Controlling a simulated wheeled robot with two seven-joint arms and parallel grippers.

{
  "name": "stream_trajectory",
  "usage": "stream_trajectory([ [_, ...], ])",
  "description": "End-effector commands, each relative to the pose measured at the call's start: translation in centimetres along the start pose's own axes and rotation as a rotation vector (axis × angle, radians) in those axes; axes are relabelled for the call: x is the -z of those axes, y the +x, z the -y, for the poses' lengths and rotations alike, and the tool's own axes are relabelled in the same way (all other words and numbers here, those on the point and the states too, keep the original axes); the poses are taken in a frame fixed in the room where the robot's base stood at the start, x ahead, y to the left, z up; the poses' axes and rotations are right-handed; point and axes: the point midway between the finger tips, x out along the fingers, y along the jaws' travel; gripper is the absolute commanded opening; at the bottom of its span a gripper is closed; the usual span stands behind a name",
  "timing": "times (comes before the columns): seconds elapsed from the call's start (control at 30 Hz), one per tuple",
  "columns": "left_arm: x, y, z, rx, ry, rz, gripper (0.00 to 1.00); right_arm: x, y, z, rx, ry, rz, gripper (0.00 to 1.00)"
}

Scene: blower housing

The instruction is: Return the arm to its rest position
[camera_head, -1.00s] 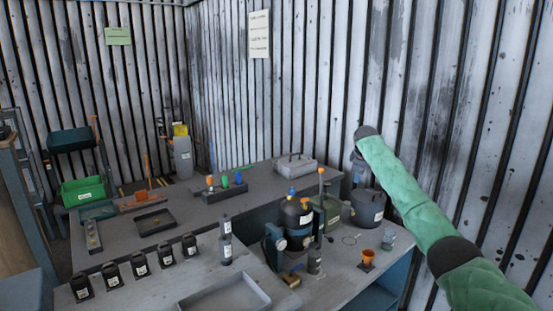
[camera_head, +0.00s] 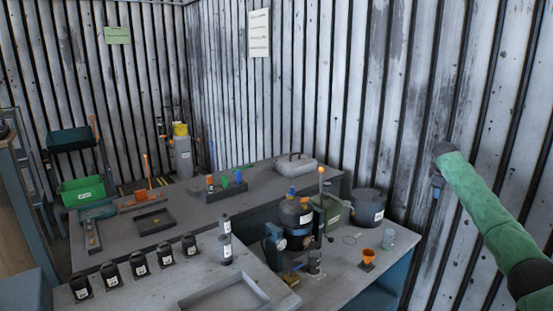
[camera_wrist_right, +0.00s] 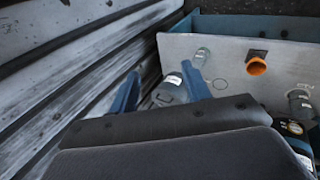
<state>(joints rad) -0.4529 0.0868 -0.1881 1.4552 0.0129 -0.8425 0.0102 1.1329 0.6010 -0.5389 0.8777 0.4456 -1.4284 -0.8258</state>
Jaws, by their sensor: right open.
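My right arm in its green sleeve (camera_head: 485,205) comes in from the right edge of the head view. My right gripper (camera_head: 437,187) hangs at its end in front of the corrugated wall, to the right of the table and clear of everything on it. In the right wrist view, the two blue fingers of the right gripper (camera_wrist_right: 160,88) stand apart with nothing held between them. A dark pot with a white label (camera_wrist_right: 172,90) shows beyond the fingers. My left gripper is not in view.
The grey table (camera_head: 345,272) carries an orange cup (camera_head: 368,257), a clear glass (camera_head: 388,238), the dark pot (camera_head: 368,207) and a blower-like device (camera_head: 290,220). Several small black containers (camera_head: 138,264) line the left bench. The space by the right wall is free.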

Motion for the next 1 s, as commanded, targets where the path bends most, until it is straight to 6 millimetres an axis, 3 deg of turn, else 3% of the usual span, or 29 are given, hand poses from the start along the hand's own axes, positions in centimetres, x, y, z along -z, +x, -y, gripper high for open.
stream_trajectory([
  [0.27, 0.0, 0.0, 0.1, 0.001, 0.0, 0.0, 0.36, -1.8, 8.0, 7.3, 0.011, 0.02, 0.03, 0.48],
  [0.47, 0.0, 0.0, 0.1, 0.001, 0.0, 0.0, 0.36, -4.3, 14.7, 14.6, 0.018, 0.044, 0.054, 0.48],
  [0.7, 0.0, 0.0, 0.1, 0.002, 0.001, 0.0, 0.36, -8.2, 21.5, 23.6, 0.025, 0.073, 0.078, 0.48],
  [1.0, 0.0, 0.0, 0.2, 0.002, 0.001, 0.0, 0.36, -14.5, 28.2, 35.3, 0.036, 0.108, 0.106, 0.48],
])
